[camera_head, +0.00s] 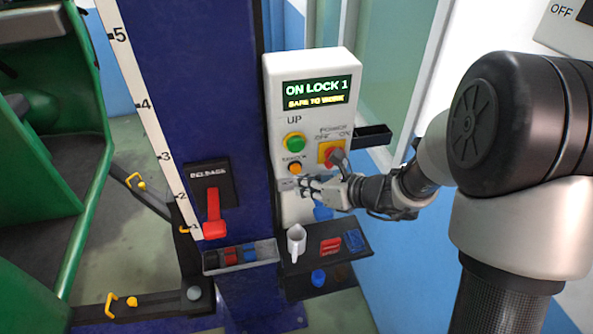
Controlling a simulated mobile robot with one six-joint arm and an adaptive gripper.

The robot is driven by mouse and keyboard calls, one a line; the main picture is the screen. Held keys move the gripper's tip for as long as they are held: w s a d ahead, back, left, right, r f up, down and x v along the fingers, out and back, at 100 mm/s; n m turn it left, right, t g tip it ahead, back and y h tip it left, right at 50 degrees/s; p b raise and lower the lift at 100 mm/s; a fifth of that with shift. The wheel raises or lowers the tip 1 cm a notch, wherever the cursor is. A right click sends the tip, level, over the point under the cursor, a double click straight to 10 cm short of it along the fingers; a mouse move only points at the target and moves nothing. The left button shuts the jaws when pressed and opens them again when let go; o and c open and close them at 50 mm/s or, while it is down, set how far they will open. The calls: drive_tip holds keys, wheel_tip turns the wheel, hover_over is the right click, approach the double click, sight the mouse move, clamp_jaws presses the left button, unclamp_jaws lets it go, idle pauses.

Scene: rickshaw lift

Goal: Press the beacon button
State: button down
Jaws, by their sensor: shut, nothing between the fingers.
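A white control box (272,100) is mounted on the blue post, with its display reading "ON LOCK 1" and "SAFE TO WORK". The orange button (294,168), under a small label that looks like "BEACON", sits low on the box's face. My gripper (302,185) reaches in from the right. Its fingers are shut and empty, just below and slightly right of the orange button. I cannot tell whether the fingertips touch the box. The orange button's front shows uncovered.
A green "UP" button (294,141) is above the orange one. A red power switch on a yellow plate (325,152) is close above my gripper. A dark shelf (345,246) with a white jug (296,240) lies below. A red release lever (214,216) is left.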

drive_tip(key=shift+w, duration=0.2)
idle(0.4)
drive_tip(key=shift+w+a, duration=0.15)
drive_tip(key=shift+w, duration=0.1)
drive_tip(key=shift+w+a, duration=0.1)
drive_tip(key=shift+w, duration=0.35)
idle(0.8)
drive_tip(key=shift+s, duration=0.1)
drive_tip(key=shift+s+d+b, duration=0.2)
drive_tip(key=shift+s+b, duration=0.1)
drive_tip(key=shift+s, duration=0.5)
drive_tip(key=s, duration=0.2)
drive_tip(key=s+d+b, duration=0.1)
drive_tip(key=s, duration=0.1)
drive_tip(key=shift+s+d, duration=0.2)
drive_tip(key=shift+s, duration=0.2)
